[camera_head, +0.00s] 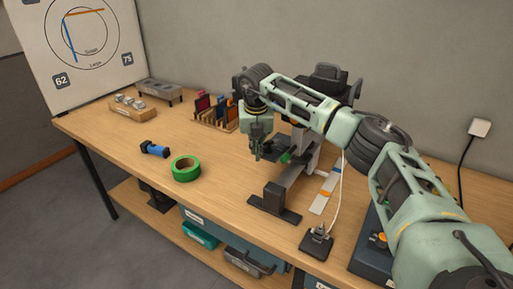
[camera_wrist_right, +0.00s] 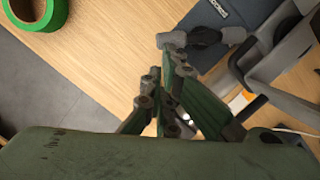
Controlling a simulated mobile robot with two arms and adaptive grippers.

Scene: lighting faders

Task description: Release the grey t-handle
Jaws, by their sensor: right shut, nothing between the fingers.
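A grey and black stand (camera_head: 300,168) is on the bench, with a dark block on its flat base. Its grey parts (camera_wrist_right: 272,62) fill the right of the wrist view. I cannot clearly make out which part is the grey t-handle; a dark grey knobbed piece (camera_wrist_right: 206,38) shows just beyond my fingertips. My right gripper (camera_head: 256,153), seen in the wrist view (camera_wrist_right: 166,62) too, is shut and empty, pointing down just left of the stand. I cannot tell whether it touches the stand. My left gripper is out of view.
A green tape roll (camera_head: 186,168) and a blue-black cylinder (camera_head: 154,149) lie to the left. A slotted wooden rack (camera_head: 213,118) stands behind. A small metal device (camera_head: 317,241) with a white cable sits near the front edge.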

